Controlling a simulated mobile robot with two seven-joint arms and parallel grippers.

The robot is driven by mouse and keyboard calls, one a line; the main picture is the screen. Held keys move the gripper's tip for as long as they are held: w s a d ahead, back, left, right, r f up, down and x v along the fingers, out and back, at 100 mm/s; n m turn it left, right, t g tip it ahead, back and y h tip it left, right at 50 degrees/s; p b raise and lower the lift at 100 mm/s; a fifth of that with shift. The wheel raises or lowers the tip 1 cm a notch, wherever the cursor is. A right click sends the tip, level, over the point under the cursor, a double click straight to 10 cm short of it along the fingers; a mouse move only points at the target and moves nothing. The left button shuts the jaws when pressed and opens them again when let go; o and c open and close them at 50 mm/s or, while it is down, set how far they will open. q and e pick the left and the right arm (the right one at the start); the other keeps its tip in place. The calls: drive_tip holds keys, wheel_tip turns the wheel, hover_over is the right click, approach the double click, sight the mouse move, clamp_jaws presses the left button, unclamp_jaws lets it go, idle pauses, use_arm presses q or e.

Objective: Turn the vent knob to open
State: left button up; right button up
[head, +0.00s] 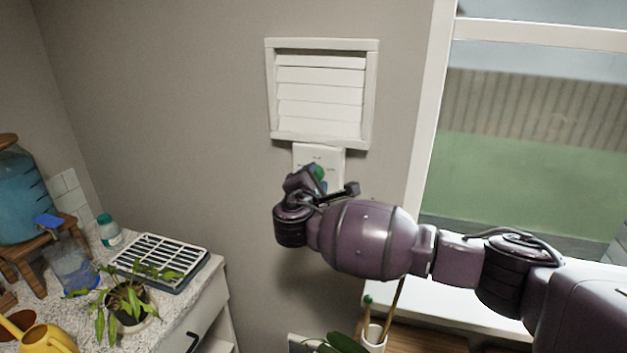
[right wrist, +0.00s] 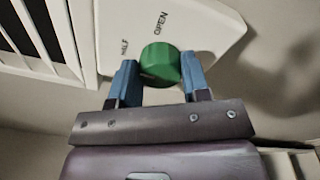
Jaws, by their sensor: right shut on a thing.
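The vent (head: 320,95) is a white louvred panel on the wall, its slats looking closed in the head view. Below it is a white knob plate (head: 310,156), which also shows in the right wrist view (right wrist: 205,25) with the word OPEN and another marking. The green vent knob (right wrist: 160,62) sits on this plate; in the head view it is mostly hidden by my gripper. My right gripper (right wrist: 160,80) has its blue fingers on both sides of the knob and is shut on it. My left gripper is in neither view.
A counter at the lower left holds a potted plant (head: 130,305), a black and white rack (head: 160,262), a blue-lidded jug (head: 72,268), a bottle (head: 108,231) and a yellow watering can (head: 45,338). A window (head: 530,140) is at the right. The wall left of the vent is clear.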

drive_tip(key=m+b, duration=0.4)
drive_tip(key=m, duration=0.1)
drive_tip(key=m+b, duration=0.4)
drive_tip(key=m, duration=0.1)
drive_tip(key=m+h+b, duration=0.1)
drive_tip(key=m+b, duration=0.2)
drive_tip(key=m, duration=0.1)
drive_tip(key=shift+f+m+t+b, duration=0.25)
drive_tip(key=shift+m+t+b, duration=0.05)
drive_tip(key=shift+m+b, duration=0.1)
drive_tip(key=o, duration=0.9)
